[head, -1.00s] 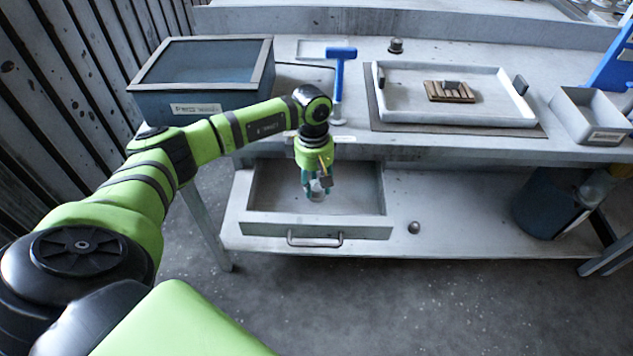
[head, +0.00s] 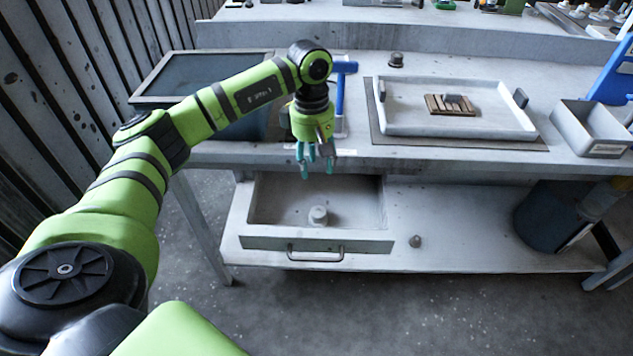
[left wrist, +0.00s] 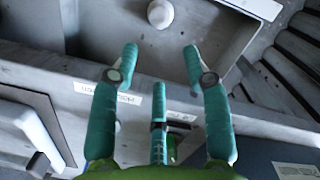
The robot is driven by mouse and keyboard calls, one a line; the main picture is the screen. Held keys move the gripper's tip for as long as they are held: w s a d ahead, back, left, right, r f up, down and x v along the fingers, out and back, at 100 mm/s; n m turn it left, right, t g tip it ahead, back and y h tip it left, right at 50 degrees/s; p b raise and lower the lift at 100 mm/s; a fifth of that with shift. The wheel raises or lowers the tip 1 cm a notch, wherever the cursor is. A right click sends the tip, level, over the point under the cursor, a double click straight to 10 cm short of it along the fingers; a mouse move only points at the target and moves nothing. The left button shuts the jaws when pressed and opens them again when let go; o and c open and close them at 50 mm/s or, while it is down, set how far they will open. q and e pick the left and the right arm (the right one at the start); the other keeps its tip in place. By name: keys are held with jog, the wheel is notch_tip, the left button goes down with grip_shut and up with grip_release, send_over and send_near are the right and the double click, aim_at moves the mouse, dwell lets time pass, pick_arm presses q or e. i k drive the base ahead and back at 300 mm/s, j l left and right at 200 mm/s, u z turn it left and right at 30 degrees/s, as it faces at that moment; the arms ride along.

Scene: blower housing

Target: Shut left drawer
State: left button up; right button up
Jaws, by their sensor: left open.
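The left drawer (head: 262,243) stands pulled out below the bench top, with a metal bar handle (head: 316,253) on its front. A small pale round knob-like part (head: 318,215) lies inside on its floor; the part also shows at the top of the left wrist view (left wrist: 160,14). My left gripper (head: 317,172) is above the back of the drawer, near the bench's front edge. Its teal fingers (left wrist: 160,62) are spread and empty, apart from the part and from the handle. My right gripper is in neither view.
A white tray (head: 455,128) and a small grey bin (head: 600,150) stand to the right. A small round knob (head: 415,241) lies on the lower shelf beside the drawer.

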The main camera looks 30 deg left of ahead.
aim_at(281, 204)
jog(key=u, duration=1.05)
